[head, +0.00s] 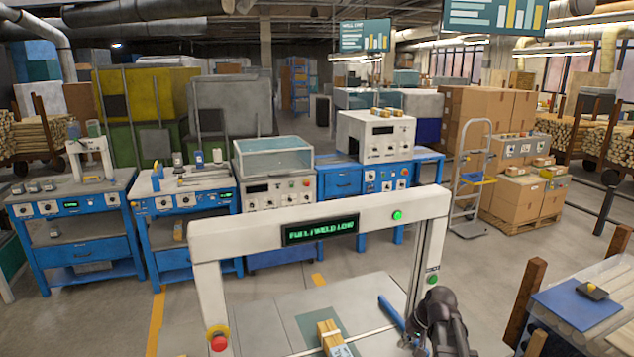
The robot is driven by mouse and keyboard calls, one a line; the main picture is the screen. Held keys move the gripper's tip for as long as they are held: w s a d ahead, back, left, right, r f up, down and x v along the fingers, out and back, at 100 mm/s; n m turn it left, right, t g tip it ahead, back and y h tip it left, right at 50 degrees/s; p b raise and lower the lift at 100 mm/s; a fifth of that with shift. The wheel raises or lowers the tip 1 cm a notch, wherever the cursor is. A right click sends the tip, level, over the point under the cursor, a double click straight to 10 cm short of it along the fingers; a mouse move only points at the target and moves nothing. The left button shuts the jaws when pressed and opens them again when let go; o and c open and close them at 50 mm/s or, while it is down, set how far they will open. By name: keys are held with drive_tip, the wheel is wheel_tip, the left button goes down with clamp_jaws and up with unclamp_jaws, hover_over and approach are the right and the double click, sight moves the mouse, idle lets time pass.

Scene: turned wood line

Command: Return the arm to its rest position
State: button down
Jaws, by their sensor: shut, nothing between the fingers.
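My dark arm (447,325) shows at the bottom right of centre, in front of the right post of a white frame. My gripper (416,341) is at its lower left end, small and dark, shut and empty. It is just right of a blue bar (391,312) on the machine's bed. The fingertips are hard to make out.
The white frame (300,212) with a green-lit display spans the bed, with a red stop button (219,343) at its left foot. Blue workbenches (85,254) stand behind. At right is a rack with wooden posts (527,302).

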drive_tip(key=s+a+n+g+h, duration=0.1)
drive_tip(key=s+a+h, duration=0.1)
drive_tip(key=s, duration=0.4)
drive_tip(key=s+a+f+n+g+h, duration=0.1)
drive_tip(key=s+a, duration=0.3)
drive_tip(key=s, duration=0.1)
drive_tip(key=shift+s+a+f+n+h, duration=0.15)
drive_tip(key=shift+s+a+n+h, duration=0.15)
drive_tip(key=shift+s+n+h, duration=0.1)
